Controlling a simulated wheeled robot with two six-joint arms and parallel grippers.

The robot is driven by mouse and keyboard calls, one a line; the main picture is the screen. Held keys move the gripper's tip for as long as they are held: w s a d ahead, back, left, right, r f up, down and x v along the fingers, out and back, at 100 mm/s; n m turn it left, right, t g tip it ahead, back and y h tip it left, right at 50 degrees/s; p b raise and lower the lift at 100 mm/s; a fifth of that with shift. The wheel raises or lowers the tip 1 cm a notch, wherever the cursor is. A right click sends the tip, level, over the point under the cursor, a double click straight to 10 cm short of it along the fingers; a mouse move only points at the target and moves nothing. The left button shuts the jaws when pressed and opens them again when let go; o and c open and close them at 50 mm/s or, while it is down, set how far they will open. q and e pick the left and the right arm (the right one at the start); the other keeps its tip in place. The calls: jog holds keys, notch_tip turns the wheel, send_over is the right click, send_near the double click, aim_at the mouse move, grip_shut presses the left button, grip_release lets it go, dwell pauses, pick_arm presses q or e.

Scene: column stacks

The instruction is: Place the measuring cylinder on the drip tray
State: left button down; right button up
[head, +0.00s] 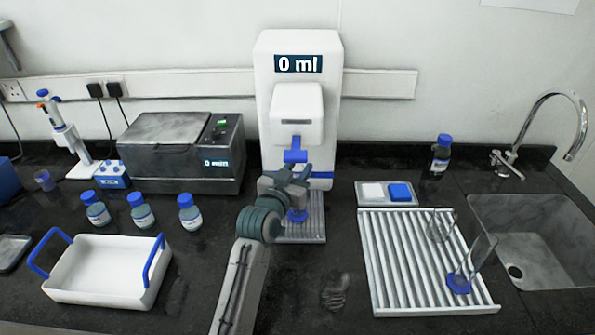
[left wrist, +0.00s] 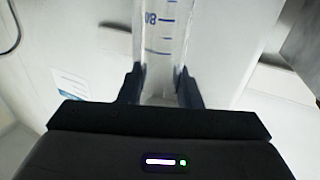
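A clear measuring cylinder with blue graduations (left wrist: 163,45) stands between the fingers of my left gripper in the left wrist view. In the head view my left gripper (head: 290,178) is in front of the white dispenser, hiding most of the cylinder. The cylinder's blue base (head: 297,215) shows below the gripper, over the slatted drip tray (head: 312,232). I cannot tell for certain whether the base touches the tray. In the left wrist view the fingers (left wrist: 160,88) are against both sides of the cylinder. My right gripper is not in view.
The dispenser (head: 297,100) reads 0 ml. A drying rack (head: 395,270) at the right holds glassware, including a blue-based cylinder (head: 459,282). A white blue-handled tray (head: 105,290), several blue-capped bottles (head: 143,216) and a grey bath (head: 180,165) stand at the left. The sink (head: 540,235) is far right.

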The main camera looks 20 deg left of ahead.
pick_arm(q)
jog(key=c, duration=1.2)
grip_release()
jog(key=shift+s, duration=0.2)
jog(key=shift+o, duration=0.7)
jog(key=shift+s+r, duration=0.2)
jog(key=shift+w+f, duration=0.1)
jog(key=shift+s+f, duration=0.1)
jog(key=shift+s, duration=0.15)
jog(key=s+a+b, duration=0.1)
jog(key=s+b, duration=0.2)
jog(key=s, duration=0.8)
jog(key=shift+s+a, duration=0.15)
jog(key=shift+s, duration=0.05)
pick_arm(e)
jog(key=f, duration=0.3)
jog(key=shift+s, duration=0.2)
